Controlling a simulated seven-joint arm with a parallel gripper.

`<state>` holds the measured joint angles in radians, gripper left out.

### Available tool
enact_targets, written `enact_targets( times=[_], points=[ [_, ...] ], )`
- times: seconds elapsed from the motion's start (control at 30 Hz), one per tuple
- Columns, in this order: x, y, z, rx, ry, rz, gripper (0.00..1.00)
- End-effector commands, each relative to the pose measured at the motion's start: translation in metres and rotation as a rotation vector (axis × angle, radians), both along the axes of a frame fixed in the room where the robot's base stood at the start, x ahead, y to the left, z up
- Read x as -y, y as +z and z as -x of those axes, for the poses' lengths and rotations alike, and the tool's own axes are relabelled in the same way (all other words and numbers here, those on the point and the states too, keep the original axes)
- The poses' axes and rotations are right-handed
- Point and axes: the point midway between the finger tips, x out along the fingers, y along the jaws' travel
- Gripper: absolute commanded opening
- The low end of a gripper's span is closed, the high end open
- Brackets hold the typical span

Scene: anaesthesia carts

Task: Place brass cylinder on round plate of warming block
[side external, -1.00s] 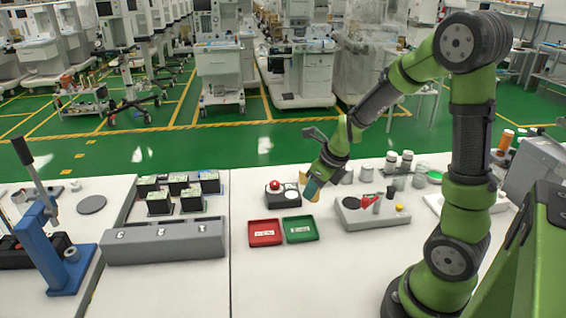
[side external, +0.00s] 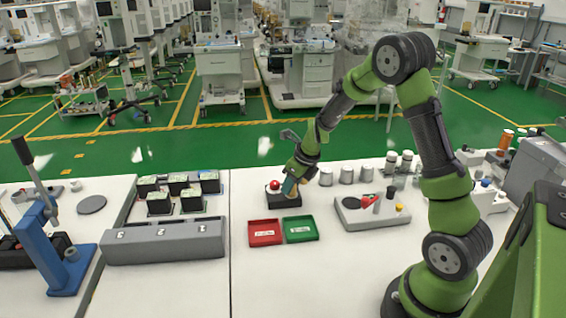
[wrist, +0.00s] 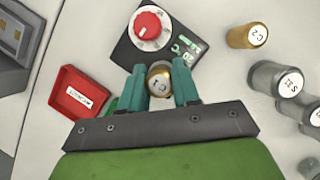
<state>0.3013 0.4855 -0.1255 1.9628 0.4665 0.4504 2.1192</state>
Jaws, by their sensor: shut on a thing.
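The brass cylinder (wrist: 158,82), its top marked C1, stands between the teal fingers of my gripper (wrist: 160,73) in the wrist view. My gripper is shut on it. The black warming block (side external: 284,201) has a red knob (wrist: 149,23) and green display marks. In the side view, my gripper (side external: 290,187) is low over the right part of the block, where the round plate lies. The fingers and cylinder hide the plate, and I cannot tell whether the cylinder touches it.
A second brass cylinder (wrist: 248,36), marked C2, and grey cylinders (wrist: 277,77) stand to the right. A red tray (side external: 265,232) and a green tray (side external: 300,229) lie in front of the block. A grey box with a red handle (side external: 370,212) is farther right.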

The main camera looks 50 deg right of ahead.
Motion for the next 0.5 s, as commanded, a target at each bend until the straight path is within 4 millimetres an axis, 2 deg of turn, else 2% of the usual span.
enact_targets(
  times=[0.2, 0.23, 0.37, 0.5],
  points=[
    [0.0, -0.0039, 0.0, 0.0, -0.001, 0.0, 0.0],
    [0.0, -0.0035, 0.0001, 0.0, -0.001, 0.0, 0.36],
    [0.0, -0.0033, 0.0001, 0.0, 0.0, 0.0, 0.56],
    [0.0, -0.0032, 0.0001, 0.0, 0.0, 0.0, 0.57]
  ],
)
